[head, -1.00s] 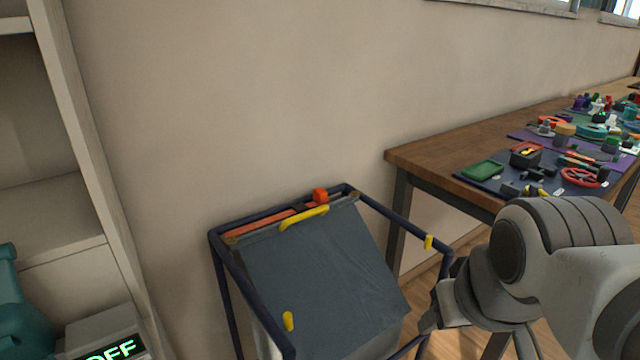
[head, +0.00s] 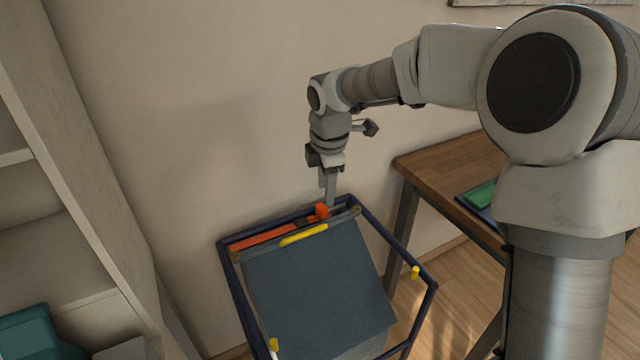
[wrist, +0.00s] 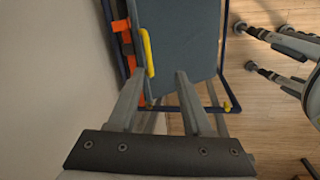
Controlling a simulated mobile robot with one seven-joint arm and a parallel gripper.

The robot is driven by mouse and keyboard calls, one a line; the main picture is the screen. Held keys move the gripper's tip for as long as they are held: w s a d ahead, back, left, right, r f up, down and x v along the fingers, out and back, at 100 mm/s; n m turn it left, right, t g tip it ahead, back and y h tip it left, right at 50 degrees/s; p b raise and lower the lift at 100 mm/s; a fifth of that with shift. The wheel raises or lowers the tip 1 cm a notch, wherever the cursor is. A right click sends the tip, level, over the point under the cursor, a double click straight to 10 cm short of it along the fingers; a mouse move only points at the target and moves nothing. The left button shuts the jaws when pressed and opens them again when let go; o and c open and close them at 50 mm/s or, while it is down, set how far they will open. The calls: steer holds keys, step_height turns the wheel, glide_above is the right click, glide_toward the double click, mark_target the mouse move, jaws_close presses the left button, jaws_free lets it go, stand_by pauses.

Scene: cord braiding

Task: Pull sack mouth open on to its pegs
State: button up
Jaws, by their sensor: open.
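The sack is a grey-blue cloth (head: 315,290) in a dark blue tube frame; its flap slopes down from a bar at the back. A yellow handle (head: 303,235) lies along the flap's top edge. Yellow pegs stand on the frame's right side (head: 415,272) and front left (head: 273,345). My gripper (head: 328,197) points down above the back right of the frame, close to the orange block (head: 321,211). In the wrist view my gripper (wrist: 161,73) is open and empty, with the yellow handle (wrist: 147,52) beyond the left finger; the depth gap is unclear.
An orange strip (head: 262,240) runs along the frame's back rail. The wall stands close behind the frame. A wooden table (head: 440,165) is at right, with a green tray (head: 482,195) on it. A shelf unit (head: 75,200) is at left.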

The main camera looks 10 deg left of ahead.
steer(key=w+a+n+p, duration=0.2)
steer(key=a, duration=0.2)
steer(key=b, duration=0.3)
glide_toward(305, 232)
steer(key=shift+n+g+y, duration=0.3)
steer(key=shift+y, duration=0.1)
steer(key=f, duration=0.2)
steer(key=w+f, duration=0.1)
steer(key=f, duration=0.5)
steer(key=shift+w+a, duration=0.1)
steer(key=shift+w, duration=0.25)
jaws_close()
